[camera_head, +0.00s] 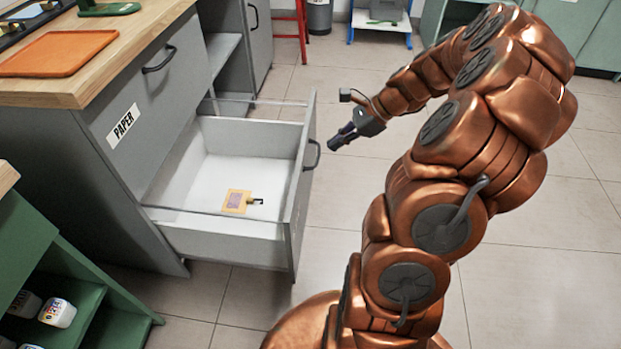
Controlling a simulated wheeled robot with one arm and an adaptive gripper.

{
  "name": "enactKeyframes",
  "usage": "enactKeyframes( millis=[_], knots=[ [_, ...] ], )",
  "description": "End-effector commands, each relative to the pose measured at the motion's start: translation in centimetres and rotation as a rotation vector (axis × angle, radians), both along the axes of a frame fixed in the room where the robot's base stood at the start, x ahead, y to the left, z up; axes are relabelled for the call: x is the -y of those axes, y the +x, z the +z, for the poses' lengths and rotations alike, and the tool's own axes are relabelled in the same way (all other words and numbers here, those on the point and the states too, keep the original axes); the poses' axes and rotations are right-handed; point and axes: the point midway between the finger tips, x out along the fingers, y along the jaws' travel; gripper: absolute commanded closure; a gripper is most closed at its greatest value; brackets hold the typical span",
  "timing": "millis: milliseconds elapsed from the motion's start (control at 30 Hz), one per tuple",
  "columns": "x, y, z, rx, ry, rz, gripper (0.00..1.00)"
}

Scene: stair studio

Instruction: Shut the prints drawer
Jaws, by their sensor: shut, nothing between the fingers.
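The pulled-out drawer (225,243) stands open under the grey cabinet front labelled "PAPER" (124,126). Its own front panel, seen almost edge-on, has a dark handle (312,155) on the right side; no label shows on it from here. A small yellowish print-like item (237,201) with a dark clip or tab lies on the white drawer floor. My gripper (335,144) is shut and empty. It is just right of the drawer front, at about handle height in the picture, with its tips pointing left toward the handle. A small gap shows between tips and handle.
A wooden worktop (75,60) with an orange tray (58,53) tops the cabinet. A green shelf (80,300) with paint pots stands at the lower left. A red stool (290,30) is at the back. The tiled floor right of the drawer is clear around my arm.

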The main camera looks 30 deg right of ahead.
Motion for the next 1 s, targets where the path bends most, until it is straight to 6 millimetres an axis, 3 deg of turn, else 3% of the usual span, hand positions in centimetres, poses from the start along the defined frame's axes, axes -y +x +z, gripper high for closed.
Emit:
enactKeyframes(
  millis=[33, 100, 333, 1000],
  knots=[
    [1.6, -0.1, -2.4, -0.013, 0.025, -0.062, 1.0],
    [3.1, -0.2, -3.6, -0.023, 0.053, -0.126, 1.0],
    [5.0, -0.2, -5.1, -0.038, 0.084, -0.211, 1.0],
    [-1.0, 4.8, -12.3, -0.038, 0.083, -0.204, 1.0]
  ],
)
